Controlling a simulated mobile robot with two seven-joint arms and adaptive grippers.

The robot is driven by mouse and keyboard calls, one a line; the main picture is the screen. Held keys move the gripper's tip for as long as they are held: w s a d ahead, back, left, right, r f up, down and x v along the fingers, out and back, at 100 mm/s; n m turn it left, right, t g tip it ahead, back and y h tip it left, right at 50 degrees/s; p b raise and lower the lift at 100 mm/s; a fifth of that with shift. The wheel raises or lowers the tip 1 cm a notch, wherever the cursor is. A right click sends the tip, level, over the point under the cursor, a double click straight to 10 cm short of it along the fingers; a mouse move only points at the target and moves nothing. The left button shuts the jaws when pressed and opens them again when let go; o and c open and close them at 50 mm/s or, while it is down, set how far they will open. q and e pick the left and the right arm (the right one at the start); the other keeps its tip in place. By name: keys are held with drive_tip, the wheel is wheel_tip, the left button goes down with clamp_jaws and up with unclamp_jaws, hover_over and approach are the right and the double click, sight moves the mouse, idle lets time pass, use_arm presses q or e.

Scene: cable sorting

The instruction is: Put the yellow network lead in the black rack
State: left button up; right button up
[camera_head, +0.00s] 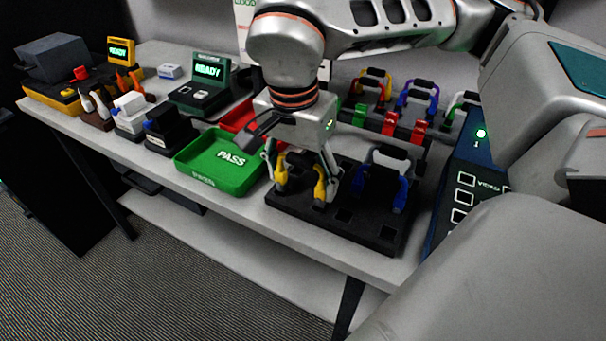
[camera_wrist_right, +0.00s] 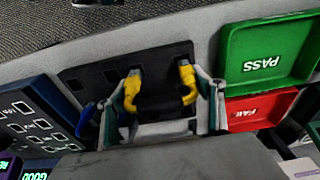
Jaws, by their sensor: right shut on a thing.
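The yellow network lead (camera_head: 320,186) has two yellow ends joined by a black middle. My right gripper (camera_head: 301,178) is shut on its black middle, with a finger on either side. The lead is over the left part of the black rack (camera_head: 350,231), ends pointing down. In the right wrist view, the yellow lead (camera_wrist_right: 188,83) has its grey tips at the black rack (camera_wrist_right: 93,78). I cannot tell if they sit in the sockets. The right gripper (camera_wrist_right: 160,115) hides part of the lead there. My left gripper is not in view.
A blue lead (camera_head: 401,195) stands at the rack's right side; empty sockets show in front. The green PASS tray (camera_head: 196,178) is left of the rack, with a red tray (camera_head: 238,115) behind. More coloured leads (camera_head: 417,97) stand behind. A blue panel (camera_head: 462,205) is at right.

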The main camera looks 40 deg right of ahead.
drive_tip(key=shift+f, duration=0.45)
idle(0.5)
idle(0.5)
drive_tip(key=shift+f, duration=0.3)
idle(0.3)
drive_tip(key=shift+f, duration=0.15)
idle(0.6)
drive_tip(key=o, duration=1.2)
drive_tip(key=o, duration=0.4)
drive_tip(key=shift+c, duration=0.2)
